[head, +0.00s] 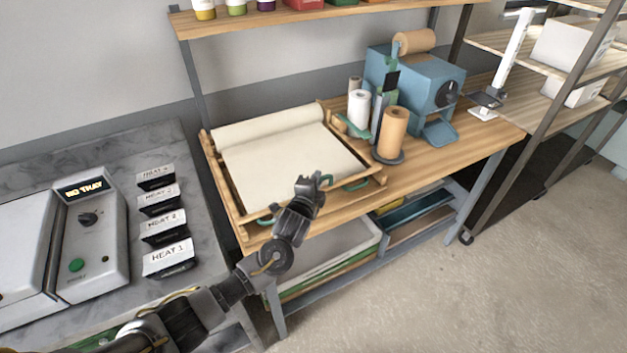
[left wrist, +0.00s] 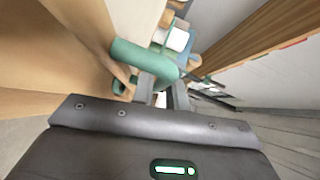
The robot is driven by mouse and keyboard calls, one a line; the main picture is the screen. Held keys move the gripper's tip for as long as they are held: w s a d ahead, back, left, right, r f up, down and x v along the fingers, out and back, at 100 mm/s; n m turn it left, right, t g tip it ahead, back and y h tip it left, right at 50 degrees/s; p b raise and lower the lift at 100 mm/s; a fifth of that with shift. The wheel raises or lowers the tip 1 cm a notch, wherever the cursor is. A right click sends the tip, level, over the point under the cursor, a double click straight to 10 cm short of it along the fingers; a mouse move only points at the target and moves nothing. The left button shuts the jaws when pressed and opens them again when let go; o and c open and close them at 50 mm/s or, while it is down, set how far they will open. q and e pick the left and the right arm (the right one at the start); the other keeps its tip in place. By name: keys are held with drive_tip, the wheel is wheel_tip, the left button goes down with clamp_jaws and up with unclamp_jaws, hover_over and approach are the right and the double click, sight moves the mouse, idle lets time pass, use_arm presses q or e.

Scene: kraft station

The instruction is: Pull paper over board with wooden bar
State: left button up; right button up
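Cream paper (head: 265,165) comes from a roll (head: 270,124) at the back of a wooden frame and lies over the board. The board itself is hidden under the paper. A wooden bar (head: 335,195) with green handles (head: 356,184) runs along the front edge of the frame. My left gripper (head: 319,178) is above the front part of the paper, near the bar's middle. In the left wrist view a green cylinder (left wrist: 143,57), apparently a handle, crosses close by the fingers (left wrist: 162,92). The fingers look apart, with nothing clearly between them. My right gripper is out of view.
A brown roll (head: 393,132), a white roll (head: 358,108) and a blue machine (head: 416,84) stand right of the frame. Shelves stand at the right.

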use_arm(q)
drive_tip(key=o, duration=0.3)
drive_tip(key=shift+o, duration=0.2)
drive_tip(key=b+v, duration=0.1)
drive_tip(key=v, duration=0.9)
drive_tip(key=shift+s+b, duration=0.35)
drive_tip(key=shift+b, duration=0.05)
drive_tip(key=shift+a, duration=0.15)
